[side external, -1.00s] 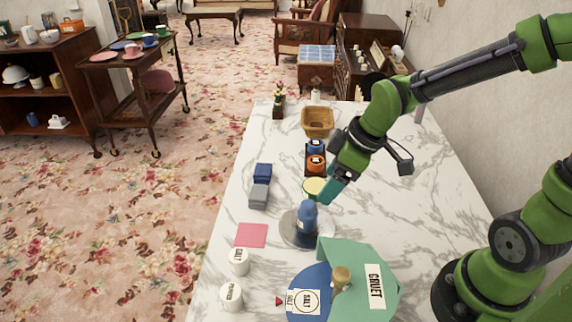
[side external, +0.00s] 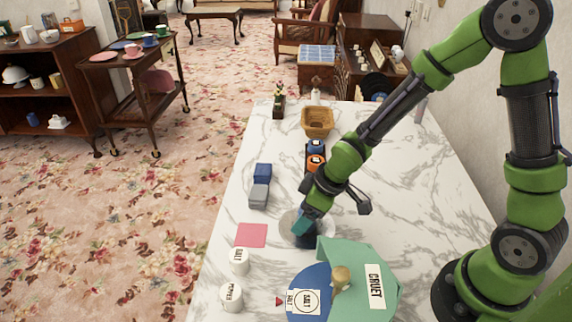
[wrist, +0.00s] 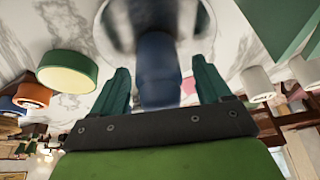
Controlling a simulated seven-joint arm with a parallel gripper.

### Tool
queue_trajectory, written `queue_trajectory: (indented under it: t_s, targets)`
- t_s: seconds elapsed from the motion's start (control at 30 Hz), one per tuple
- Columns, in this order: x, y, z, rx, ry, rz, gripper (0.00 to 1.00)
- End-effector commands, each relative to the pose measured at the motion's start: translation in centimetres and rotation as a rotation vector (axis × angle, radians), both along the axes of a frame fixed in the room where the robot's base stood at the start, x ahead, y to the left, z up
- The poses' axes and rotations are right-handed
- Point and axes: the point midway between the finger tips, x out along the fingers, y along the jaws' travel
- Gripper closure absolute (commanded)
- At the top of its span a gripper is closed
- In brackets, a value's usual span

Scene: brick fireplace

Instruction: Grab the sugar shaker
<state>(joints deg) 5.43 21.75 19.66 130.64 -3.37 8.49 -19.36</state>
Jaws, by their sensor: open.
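A blue shaker-shaped bottle (side external: 308,241) stands on a round grey plate (side external: 287,231) in the side view; no sugar label is readable on it. My gripper (side external: 303,223) is at its upper part and hides most of it. In the wrist view the blue bottle (wrist: 158,70) lies between the two teal fingers of my gripper (wrist: 163,85), which are open with gaps on both sides. The grey plate (wrist: 112,22) shows blurred beyond it.
White salt (side external: 238,256) and pepper (side external: 232,296) pots stand at the left. A green cruet box (side external: 345,252) and blue round piece (side external: 318,276) are close in front. Blue and grey blocks (side external: 260,185) and orange jar (side external: 315,162) stand behind. Bare marble lies at right.

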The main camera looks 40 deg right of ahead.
Motion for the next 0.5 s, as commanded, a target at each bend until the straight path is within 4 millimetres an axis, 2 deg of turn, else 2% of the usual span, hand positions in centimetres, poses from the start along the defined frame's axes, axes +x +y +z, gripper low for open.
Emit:
queue_trajectory:
  t_s: [0.3,0.5]
  targets:
    - [0.21,0.07,-0.47,0.0,-0.001,0.0,0.24]
    - [0.19,0.07,-0.46,-0.001,0.0,0.0,0.55]
